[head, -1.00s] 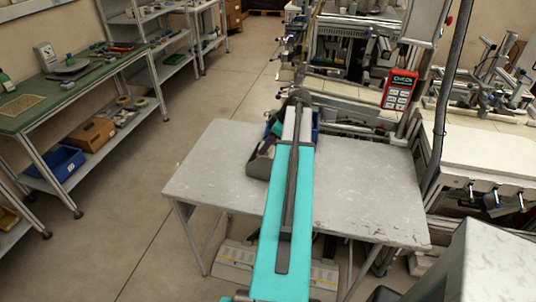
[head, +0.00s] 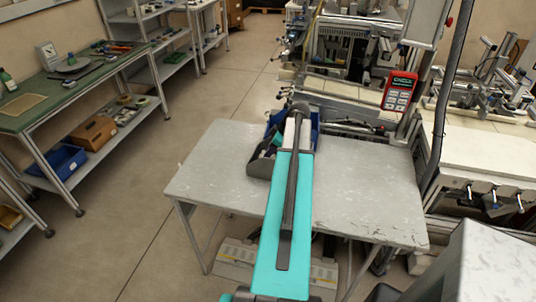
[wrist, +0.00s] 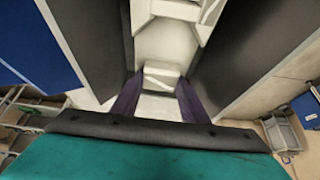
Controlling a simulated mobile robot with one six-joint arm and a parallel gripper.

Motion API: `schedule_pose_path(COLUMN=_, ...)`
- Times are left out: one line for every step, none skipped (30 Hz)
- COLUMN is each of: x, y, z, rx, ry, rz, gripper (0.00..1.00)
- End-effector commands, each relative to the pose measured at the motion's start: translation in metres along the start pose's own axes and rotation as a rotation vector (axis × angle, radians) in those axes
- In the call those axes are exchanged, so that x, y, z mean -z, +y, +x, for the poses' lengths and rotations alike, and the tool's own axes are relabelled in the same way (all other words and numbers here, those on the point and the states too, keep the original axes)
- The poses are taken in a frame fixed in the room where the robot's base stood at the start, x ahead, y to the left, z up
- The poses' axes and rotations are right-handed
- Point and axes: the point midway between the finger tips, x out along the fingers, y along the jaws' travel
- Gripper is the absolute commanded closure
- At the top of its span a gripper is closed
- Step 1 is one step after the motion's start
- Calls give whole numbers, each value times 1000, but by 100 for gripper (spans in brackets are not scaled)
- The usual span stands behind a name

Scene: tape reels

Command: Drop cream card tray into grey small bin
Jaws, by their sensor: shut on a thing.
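In the wrist view, my gripper (wrist: 158,88) is shut on a cream thing (wrist: 164,45), which I take to be the cream card tray. Its pale surface shows between the dark fingers, and its full outline is cut off. In the head view, my arm hides the gripper and most of what it holds. A small grey bin (head: 258,168) stands on the table just left of my arm, partly covered by it. Whether the tray is over this bin or beside it cannot be told.
A blue bin (head: 316,132) stands behind my arm on the grey table (head: 365,185). The table's right half is clear. A green-topped bench (head: 80,88) is at the left. A machine with a red keypad (head: 399,90) stands behind the table.

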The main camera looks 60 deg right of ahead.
Motion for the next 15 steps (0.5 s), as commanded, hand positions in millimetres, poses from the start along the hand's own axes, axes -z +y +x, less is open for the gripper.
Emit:
schedule_pose_path(x=-1, y=0, z=2, rx=0, ry=0, rz=0, gripper=87)
schedule_pose_path(x=-2, y=0, z=4, rx=0, ry=0, rz=0, gripper=87)
schedule_pose_path(x=-3, y=0, z=6, rx=-1, ry=0, rz=0, gripper=87)
schedule_pose_path(x=-4, y=0, z=8, rx=-1, ry=0, rz=0, gripper=87)
schedule_pose_path(x=-5, y=0, z=9, rx=0, ry=0, rz=0, gripper=87)
schedule_pose_path(x=-5, y=0, z=10, rx=0, ry=0, rz=0, gripper=87)
schedule_pose_path(x=-6, y=0, z=10, rx=-1, ry=0, rz=0, gripper=87)
schedule_pose_path(x=-6, y=0, z=10, rx=-1, ry=0, rz=0, gripper=87)
schedule_pose_path(x=-6, y=0, z=10, rx=-1, ry=0, rz=0, gripper=87)
schedule_pose_path(x=-6, y=0, z=10, rx=-1, ry=0, rz=0, gripper=87)
schedule_pose_path(x=-6, y=0, z=10, rx=-1, ry=0, rz=0, gripper=87)
schedule_pose_path(x=-6, y=0, z=10, rx=-1, ry=0, rz=0, gripper=87)
schedule_pose_path(x=-6, y=0, z=10, rx=-1, ry=0, rz=0, gripper=87)
schedule_pose_path(x=-6, y=0, z=10, rx=-1, ry=0, rz=0, gripper=87)
schedule_pose_path(x=-6, y=0, z=11, rx=-1, ry=0, rz=0, gripper=87)
